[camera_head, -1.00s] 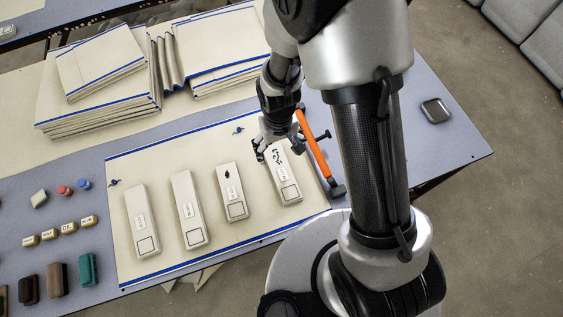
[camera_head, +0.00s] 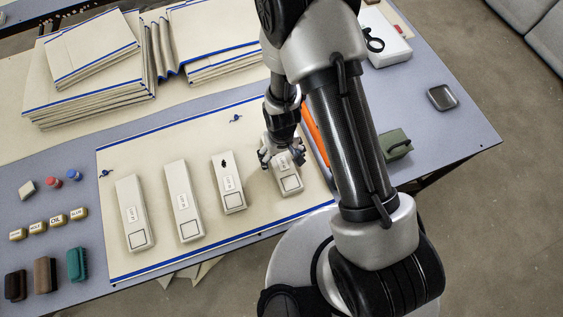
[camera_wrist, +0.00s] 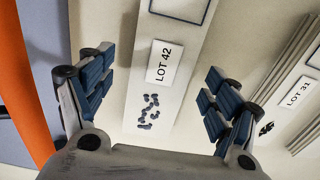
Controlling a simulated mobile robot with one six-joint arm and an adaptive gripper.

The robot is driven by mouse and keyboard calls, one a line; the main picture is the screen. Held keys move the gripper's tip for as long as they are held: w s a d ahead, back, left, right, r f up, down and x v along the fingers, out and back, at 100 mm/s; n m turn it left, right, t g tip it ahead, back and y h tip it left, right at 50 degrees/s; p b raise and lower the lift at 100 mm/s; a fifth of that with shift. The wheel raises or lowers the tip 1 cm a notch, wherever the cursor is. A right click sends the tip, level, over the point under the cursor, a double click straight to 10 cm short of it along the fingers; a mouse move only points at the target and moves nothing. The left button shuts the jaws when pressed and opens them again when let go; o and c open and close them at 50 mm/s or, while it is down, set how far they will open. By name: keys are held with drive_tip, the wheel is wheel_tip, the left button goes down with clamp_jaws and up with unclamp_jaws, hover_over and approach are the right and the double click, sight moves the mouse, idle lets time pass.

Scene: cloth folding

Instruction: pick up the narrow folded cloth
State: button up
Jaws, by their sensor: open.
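A long, narrow cream piece (camera_head: 290,183) labelled LOT 42 lies flat at the right end of a row of similar pieces. I take it for the narrow folded cloth. In the wrist view, the cream piece (camera_wrist: 140,88) shows its white label and dark marks between my fingers. My gripper (camera_head: 282,160) is over its far part in the head view, which hides that end. In the wrist view, my gripper (camera_wrist: 158,90) is open, with blue-padded fingers apart on either side of the piece. I cannot tell whether they touch it.
Three similar pieces (camera_head: 184,203) lie left on a blue-edged cream cloth (camera_head: 150,255). An orange bar (camera_wrist: 18,80) is close beside my gripper. A green block (camera_head: 397,139) stands right of my arm. Folded cloth stacks (camera_head: 90,80) are at the back. Brushes (camera_head: 77,264) lie front left.

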drive_tip(key=shift+f, duration=0.55)
drive_tip(key=shift+r, duration=0.1)
drive_tip(key=shift+c, duration=0.4)
drive_tip(key=c, duration=1.1)
